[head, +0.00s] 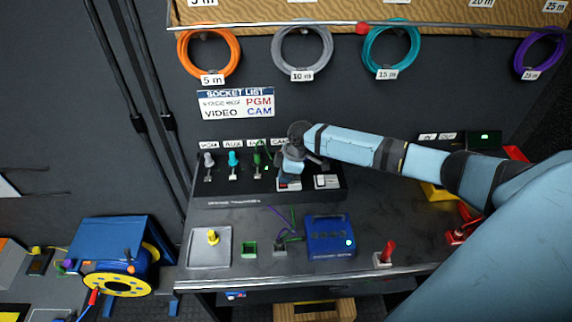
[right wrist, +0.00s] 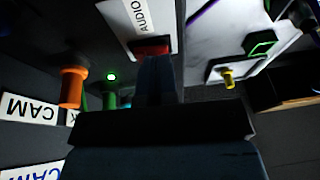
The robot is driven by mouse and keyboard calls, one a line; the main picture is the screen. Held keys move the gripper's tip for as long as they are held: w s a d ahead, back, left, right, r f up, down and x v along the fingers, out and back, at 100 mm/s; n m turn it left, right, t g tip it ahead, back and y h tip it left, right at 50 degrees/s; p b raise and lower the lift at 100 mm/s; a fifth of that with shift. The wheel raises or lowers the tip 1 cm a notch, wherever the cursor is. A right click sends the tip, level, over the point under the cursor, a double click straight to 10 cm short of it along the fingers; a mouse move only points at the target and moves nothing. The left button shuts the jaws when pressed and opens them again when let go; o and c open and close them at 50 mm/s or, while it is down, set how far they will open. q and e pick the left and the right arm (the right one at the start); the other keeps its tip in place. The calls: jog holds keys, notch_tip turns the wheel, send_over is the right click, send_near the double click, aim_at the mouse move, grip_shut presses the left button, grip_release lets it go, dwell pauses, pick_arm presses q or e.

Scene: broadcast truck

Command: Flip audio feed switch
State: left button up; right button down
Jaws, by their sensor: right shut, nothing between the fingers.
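The audio switch (right wrist: 152,47) is a red rocker beside a white plate lettered AUDIO (right wrist: 135,18) in the right wrist view. In the head view, its white plate (head: 289,184) shows on the black panel, partly hidden under my right gripper. My right gripper (head: 288,172) is shut and empty, pointing down at the panel. Its fingers (right wrist: 157,78) reach the near edge of the red rocker in the wrist view. I cannot tell whether they touch it. A second switch plate (head: 327,181) sits to the right. My left gripper is not in view.
Grey (head: 208,164), teal (head: 233,164) and green (head: 257,160) plugs stand left of the gripper. In front are a grey tray with a yellow plug (head: 211,258), a blue box (head: 331,236) and a red-handled piece (head: 386,254). Cable coils hang on the wall behind.

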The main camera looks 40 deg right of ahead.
jog(key=shift+f, duration=0.25)
jog(key=shift+s+a+f+t+h+p, duration=0.15)
jog(key=shift+s+f+t+h+p, duration=0.15)
jog(key=shift+t+p, duration=0.1)
jog(key=shift+s+a+r+p, duration=0.1)
jog(key=shift+s+p, duration=0.05)
jog(key=shift+p, duration=0.35)
jog(key=shift+f, duration=0.35)
jog(key=shift+b, duration=0.3)
jog(key=shift+w+d+r, duration=0.25)
jog(key=shift+w+d, duration=0.1)
jog(key=shift+w, duration=0.1)
jog(key=shift+w+d+r, duration=0.1)
jog(key=shift+w+r, duration=0.05)
